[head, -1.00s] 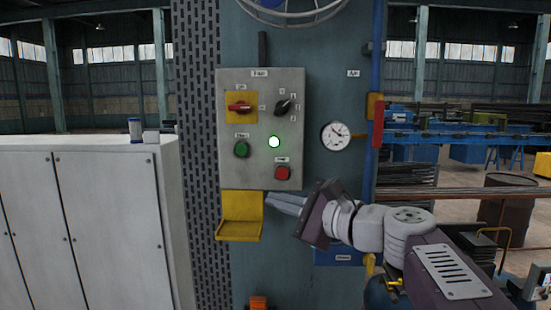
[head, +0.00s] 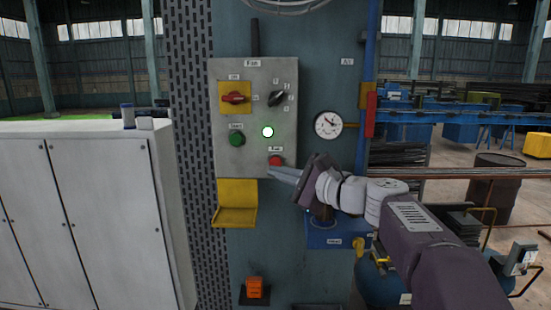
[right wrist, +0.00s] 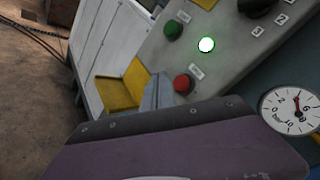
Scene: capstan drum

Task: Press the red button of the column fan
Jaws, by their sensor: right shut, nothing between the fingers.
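The grey fan control box (head: 225,160) is fixed to the blue-grey column. Its red button (head: 276,160) is at the lower right; the lower part is hidden by my fingers in the head view. The red button also shows in the right wrist view (right wrist: 183,84). My right gripper (head: 272,171) is shut and empty, its fingertips just below the red button. In the right wrist view its fingers (right wrist: 157,92) are beside the button; I cannot tell whether they touch it. My left gripper is not in view.
The box also carries a green button (head: 236,139), a lit green lamp (head: 268,132), a red switch (head: 234,98) and a black selector (head: 277,98). A yellow tray (head: 235,205) hangs below. A gauge (head: 328,125) is to the right. A white cabinet (head: 100,220) stands left.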

